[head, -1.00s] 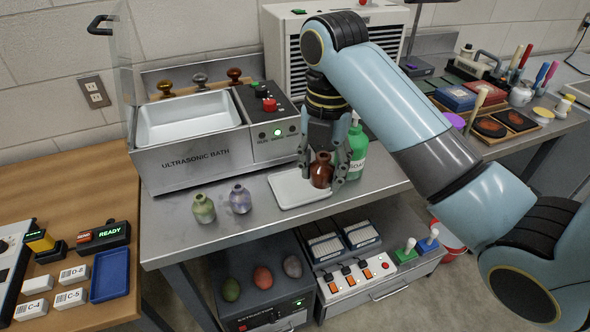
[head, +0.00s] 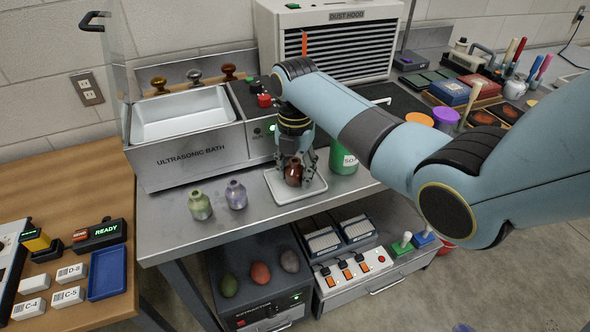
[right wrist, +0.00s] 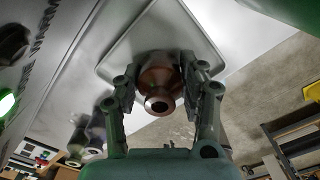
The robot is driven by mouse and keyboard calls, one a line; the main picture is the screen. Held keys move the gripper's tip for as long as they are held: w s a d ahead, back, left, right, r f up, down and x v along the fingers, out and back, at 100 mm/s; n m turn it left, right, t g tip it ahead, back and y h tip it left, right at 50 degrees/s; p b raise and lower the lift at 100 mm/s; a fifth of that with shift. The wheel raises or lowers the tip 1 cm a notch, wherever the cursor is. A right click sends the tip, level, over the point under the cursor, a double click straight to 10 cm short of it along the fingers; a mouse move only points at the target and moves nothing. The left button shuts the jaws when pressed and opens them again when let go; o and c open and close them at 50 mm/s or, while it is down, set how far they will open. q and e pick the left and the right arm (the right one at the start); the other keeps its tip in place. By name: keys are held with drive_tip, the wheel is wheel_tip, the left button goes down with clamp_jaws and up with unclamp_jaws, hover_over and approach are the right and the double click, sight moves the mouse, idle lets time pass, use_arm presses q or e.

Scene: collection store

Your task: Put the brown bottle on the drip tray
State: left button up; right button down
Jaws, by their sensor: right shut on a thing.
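The brown bottle (head: 293,173) is upright at the white drip tray (head: 281,194) on the steel bench. My right gripper (head: 296,172) comes down from above and is shut on the bottle. In the right wrist view the bottle (right wrist: 158,88) sits between the two fingers, its neck toward the camera, with the tray (right wrist: 117,52) behind it. I cannot tell whether the bottle's base touches the tray. My left gripper is not in view.
A green bottle (head: 200,206) and a grey-violet bottle (head: 236,195) stand left of the tray. The ultrasonic bath (head: 190,165) is behind. A green soap bottle (head: 343,158) stands close at the right. The bench front is clear.

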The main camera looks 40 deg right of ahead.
sight(295, 161)
drive_tip(key=c, duration=0.7)
unclamp_jaws()
drive_tip(key=shift+f, duration=0.1)
drive_tip(key=shift+c, duration=0.2)
wheel_tip(295, 161, up, 12)
drive_tip(key=shift+r+b, duration=0.15)
drive_tip(key=shift+b, duration=0.25)
